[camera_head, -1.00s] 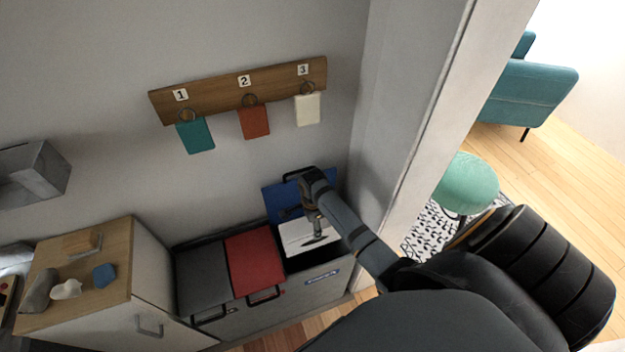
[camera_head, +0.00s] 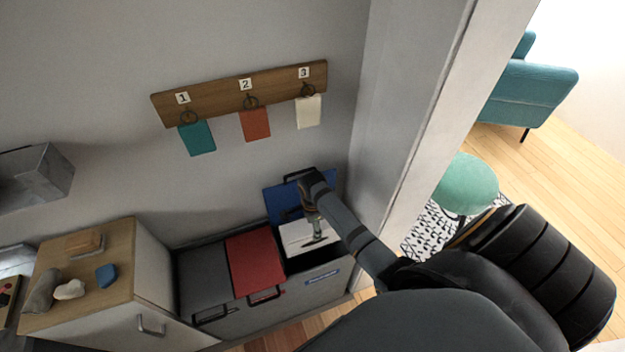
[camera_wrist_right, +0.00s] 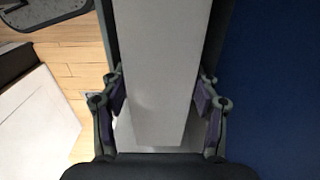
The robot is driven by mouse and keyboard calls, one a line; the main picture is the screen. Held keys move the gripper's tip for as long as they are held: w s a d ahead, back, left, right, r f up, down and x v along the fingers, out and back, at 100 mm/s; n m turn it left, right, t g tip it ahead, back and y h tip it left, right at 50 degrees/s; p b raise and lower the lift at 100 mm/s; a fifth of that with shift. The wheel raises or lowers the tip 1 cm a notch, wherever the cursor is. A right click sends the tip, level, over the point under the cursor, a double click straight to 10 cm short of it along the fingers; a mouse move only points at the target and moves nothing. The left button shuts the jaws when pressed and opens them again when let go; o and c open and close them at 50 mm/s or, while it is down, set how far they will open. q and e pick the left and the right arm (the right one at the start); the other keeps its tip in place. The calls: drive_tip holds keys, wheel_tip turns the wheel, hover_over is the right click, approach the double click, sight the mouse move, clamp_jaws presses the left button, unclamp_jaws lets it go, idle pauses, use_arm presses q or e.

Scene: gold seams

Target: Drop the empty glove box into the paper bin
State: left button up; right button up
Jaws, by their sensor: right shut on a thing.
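The glove box, a white box (camera_head: 303,236), is in the mouth of the right-hand bin (camera_head: 320,275), whose blue lid (camera_head: 284,203) stands open against the wall. My right gripper (camera_head: 317,236) reaches down over this bin and is shut on the box. In the right wrist view the box (camera_wrist_right: 160,75) fills the middle, between the two fingers of my right gripper (camera_wrist_right: 162,108). The blue lid (camera_wrist_right: 275,90) is at the right there. The bin's label is too small to read. My left gripper is not in view.
A red-lidded bin (camera_head: 255,262) and a grey-lidded bin (camera_head: 203,278) stand closed to the left. A wooden-topped cabinet (camera_head: 110,262) holds small objects. A wall edge (camera_head: 415,130) is close to the right of my arm. Tags hang from a wooden rack (camera_head: 240,92).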

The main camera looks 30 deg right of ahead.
drive_tip(key=shift+r+p, duration=0.1)
drive_tip(key=shift+p, duration=0.35)
drive_tip(key=o, duration=1.3)
drive_tip(key=shift+o, duration=0.2)
wheel_tip(320, 180, up, 12)
